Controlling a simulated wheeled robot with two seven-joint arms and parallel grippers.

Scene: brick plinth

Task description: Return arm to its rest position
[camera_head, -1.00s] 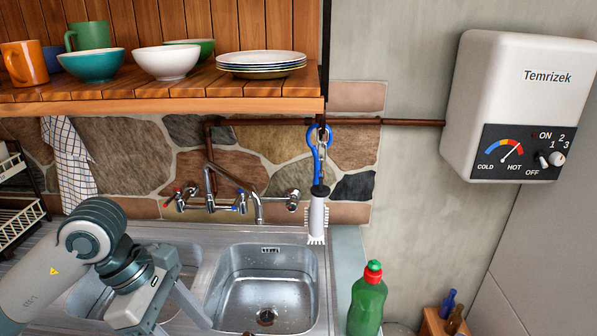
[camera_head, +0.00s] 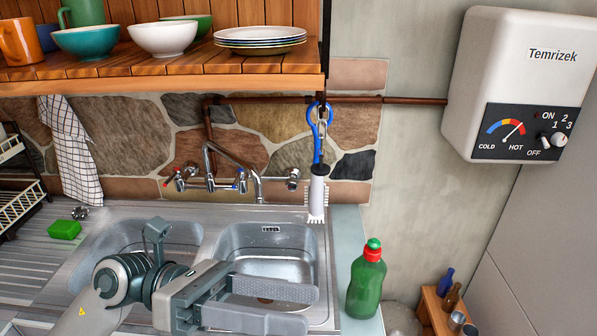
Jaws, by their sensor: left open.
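My left arm (camera_head: 130,282) comes in from the lower left over the sink. My left gripper (camera_head: 308,308) is in front of the right sink basin (camera_head: 272,250) in the picture, with its two fingers apart and pointing right. Nothing shows between the fingers. The fingers hide the lower part of that basin. My right gripper is not in view.
A green bottle (camera_head: 366,283) with a red and green cap stands right of the fingers. A green sponge (camera_head: 64,230) lies on the drainboard. A brush (camera_head: 317,195) hangs by the faucet (camera_head: 235,178). The wooden shelf (camera_head: 190,72) above holds dishes.

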